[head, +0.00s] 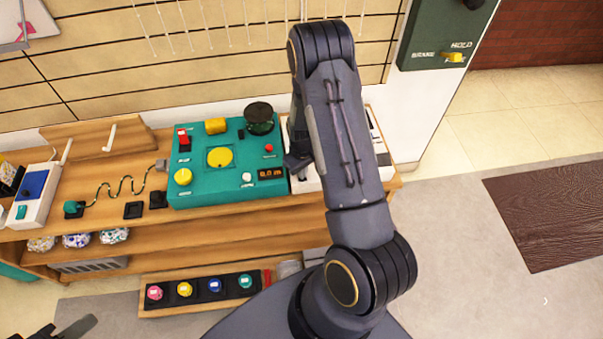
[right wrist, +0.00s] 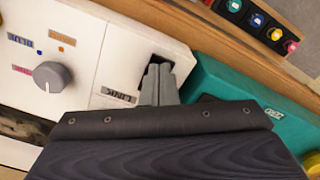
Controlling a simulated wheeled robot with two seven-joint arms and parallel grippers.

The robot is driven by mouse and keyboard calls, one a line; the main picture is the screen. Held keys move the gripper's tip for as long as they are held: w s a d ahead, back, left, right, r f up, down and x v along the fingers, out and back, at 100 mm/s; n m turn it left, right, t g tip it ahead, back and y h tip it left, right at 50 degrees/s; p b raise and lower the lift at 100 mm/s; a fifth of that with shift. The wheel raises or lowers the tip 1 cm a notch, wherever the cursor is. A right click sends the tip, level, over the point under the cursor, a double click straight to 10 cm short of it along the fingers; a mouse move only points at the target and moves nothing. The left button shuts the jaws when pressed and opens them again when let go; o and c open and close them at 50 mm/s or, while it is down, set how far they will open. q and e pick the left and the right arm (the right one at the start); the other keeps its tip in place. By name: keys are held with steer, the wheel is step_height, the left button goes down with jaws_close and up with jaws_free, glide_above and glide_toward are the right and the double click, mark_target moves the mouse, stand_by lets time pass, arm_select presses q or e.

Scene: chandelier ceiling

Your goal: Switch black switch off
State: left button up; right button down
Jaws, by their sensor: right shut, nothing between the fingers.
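My right gripper (head: 297,168) is shut and empty over the left part of a white panel (head: 310,183), beside the teal control box. In the right wrist view its closed fingertips (right wrist: 158,75) are at a black switch (right wrist: 151,65) by the "LINK" label on the white panel (right wrist: 175,35). The fingers cover much of this switch. I cannot tell its position or whether they touch it. In the head view my arm hides it. Dark parts of my left gripper (head: 66,329) show at the lower left corner, too cut off to tell open from shut.
The teal box (head: 205,185) carries a red switch (head: 183,140), yellow buttons and a black knob (head: 260,115). A grey dial (right wrist: 52,76) is on the white panel. A low shelf holds several colored knobs (head: 184,289). Floor at right is clear around a brown mat (head: 550,210).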

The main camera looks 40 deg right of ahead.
steer(key=shift+r, duration=0.1)
step_height(320, 180, up, 7)
steer(key=p, duration=0.4)
stand_by(0.3)
stand_by(0.5)
steer(key=s+a+r+m+t+y, duration=0.1)
steer(key=s+a+r, duration=0.15)
steer(key=r, duration=0.45)
steer(key=s+a+r+t+y, duration=0.1)
steer(key=a+r, duration=0.2)
steer(key=r, duration=0.4)
steer(key=s+a+r+m+t+y, duration=0.1)
steer(key=a+r, duration=0.1)
steer(key=r, duration=0.5)
steer(key=s+a+r+t, duration=0.1)
steer(key=s+a+r, duration=0.3)
steer(key=s, duration=0.3)
steer(key=s+a+r+t, duration=0.1)
steer(key=s+a+r, duration=0.3)
steer(key=s, duration=0.4)
steer(key=shift+r+t+y, duration=0.3)
steer(key=shift+y, duration=0.1)
